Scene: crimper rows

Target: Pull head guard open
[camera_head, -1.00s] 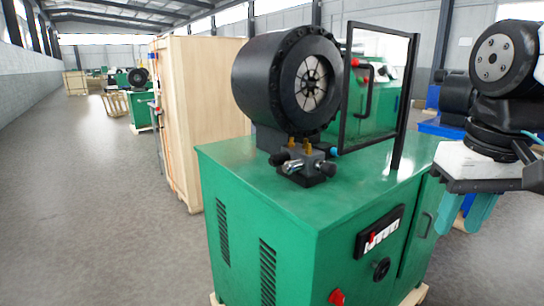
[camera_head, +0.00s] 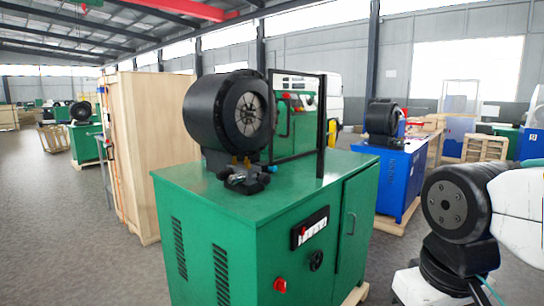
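The head guard (camera_head: 323,128) is a black rectangular frame with a clear middle. It stands upright on the top of the green crimper (camera_head: 262,225), in front and to the right of the round black crimper head (camera_head: 226,110). Its post rises near the right side of the cabinet top. The head's ring of dies shows to the left of the frame. My arm is at the lower right, apart from the guard and the cabinet. My gripper is out of the picture below the arm's wrist.
A tall wooden crate (camera_head: 155,150) stands to the left behind the crimper. A blue crimper (camera_head: 402,180) stands on a pallet behind to the right. Grey floor (camera_head: 70,250) is open at the left. A red emergency button (camera_head: 280,285) is low on the cabinet front.

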